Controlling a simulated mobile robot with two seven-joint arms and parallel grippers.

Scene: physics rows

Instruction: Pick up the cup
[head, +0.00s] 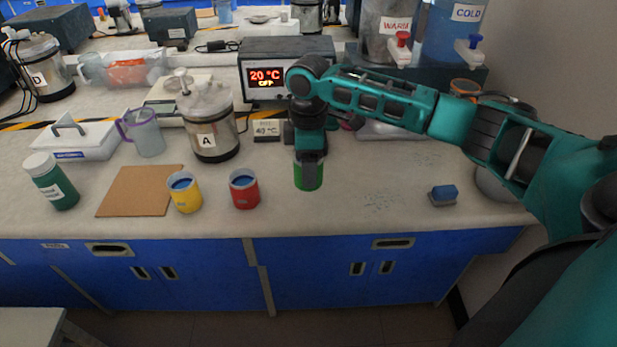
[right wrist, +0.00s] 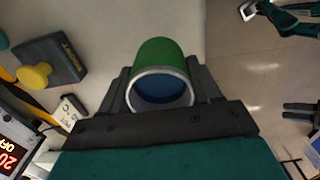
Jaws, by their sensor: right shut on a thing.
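A green cup (head: 308,177) is at the front middle of the bench in the head view, partly hidden by my right gripper (head: 309,160). In the right wrist view the green cup (right wrist: 160,62) sits between the two dark fingers of my right gripper (right wrist: 162,88), with its pale rim and blue inside facing the camera. The right gripper is shut on it. I cannot tell whether the cup touches the bench or is just above it. A yellow cup (head: 185,196) and a red cup (head: 244,192) stand to the left, both with blue inside. My left gripper does not show in the head view.
A cork board (head: 140,191) and a green bottle (head: 52,183) are at the left. Jar A (head: 212,130) and a display box (head: 267,77) stand behind. A blue sponge-like block (head: 444,193) lies at the right.

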